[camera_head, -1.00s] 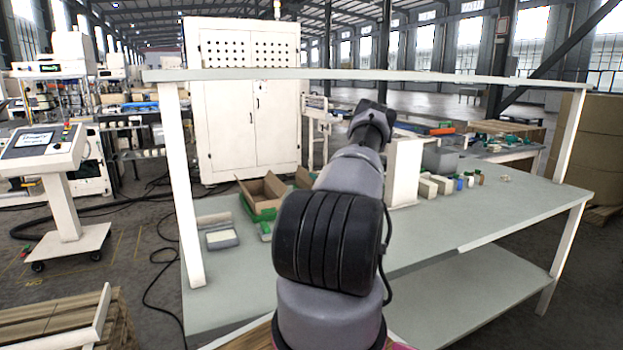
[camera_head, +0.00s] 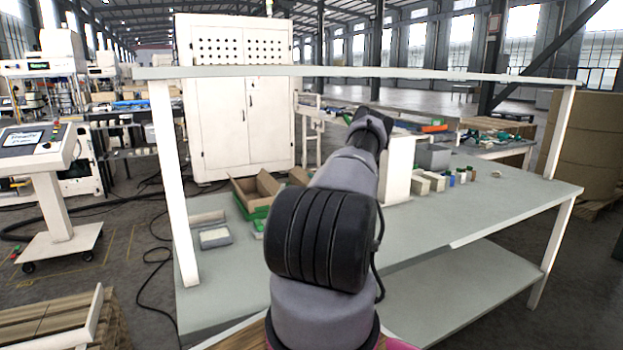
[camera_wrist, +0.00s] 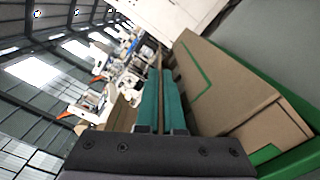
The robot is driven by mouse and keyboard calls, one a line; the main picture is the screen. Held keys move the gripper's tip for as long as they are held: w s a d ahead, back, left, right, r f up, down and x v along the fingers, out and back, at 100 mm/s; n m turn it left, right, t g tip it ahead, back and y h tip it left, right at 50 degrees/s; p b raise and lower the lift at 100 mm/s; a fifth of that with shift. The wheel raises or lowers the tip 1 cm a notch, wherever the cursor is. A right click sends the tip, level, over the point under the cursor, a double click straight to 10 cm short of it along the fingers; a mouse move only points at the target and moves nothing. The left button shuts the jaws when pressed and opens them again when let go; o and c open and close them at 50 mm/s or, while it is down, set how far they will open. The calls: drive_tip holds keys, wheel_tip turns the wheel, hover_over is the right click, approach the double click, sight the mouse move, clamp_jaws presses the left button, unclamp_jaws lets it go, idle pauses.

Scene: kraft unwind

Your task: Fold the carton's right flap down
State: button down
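The brown open carton (camera_head: 255,192) stands in a green holder (camera_head: 240,206) on the grey table, with flaps raised; my arm hides its right part. In the wrist view the carton (camera_wrist: 235,105) fills the right side, with a green stripe on its brown face. My gripper (camera_wrist: 160,95) shows there as two teal fingers close together, left of that brown face. A thin brown strip shows in the narrow gap between them; I cannot tell whether it is a flap held there or one behind. Another brown panel (camera_wrist: 123,114) lies left of the fingers. The head view does not show the fingers.
A white upright box (camera_head: 397,168) and several small items stand on the table to the right. An overhead shelf (camera_head: 350,71) spans the table. The table's front right is clear.

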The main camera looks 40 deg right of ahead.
idle(0.4)
drive_tip(key=c, duration=1)
unclamp_jaws()
drive_tip(key=shift+c, duration=0.2)
drive_tip(key=shift+a, duration=0.1)
